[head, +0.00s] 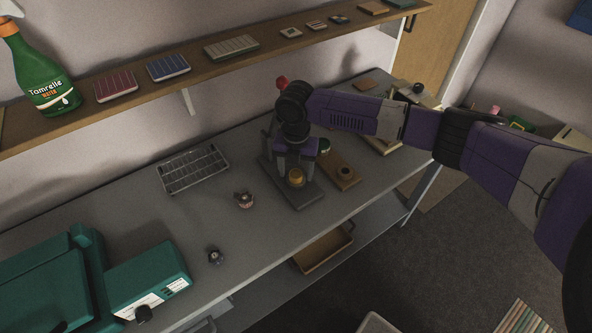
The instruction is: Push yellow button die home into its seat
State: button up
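The yellow button die (295,178) is a small yellow round piece low on the dark base plate (306,197) of what looks like a hand press. A red knob (282,83) shows above my wrist. My gripper (295,166) points down over the plate, directly above or around the yellow die. The fingers are small and dark here, so I cannot tell whether they touch or hold the die. The die's seat is hidden, and how deep the die sits cannot be seen.
To the right lies a brown board (338,170) with a dark round piece (346,172). A grey compartment tray (194,169), a small pinkish item (244,199) and a dark item (215,256) stand left. A green machine (90,285) fills the lower left. The wall shelf (215,72) hangs behind.

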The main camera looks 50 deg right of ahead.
jog(key=shift+r, duration=0.1)
notch_tip(320, 180, up, 8)
jog(key=shift+f+b, duration=0.2)
jog(key=shift+b, duration=0.35)
dwell(0.4)
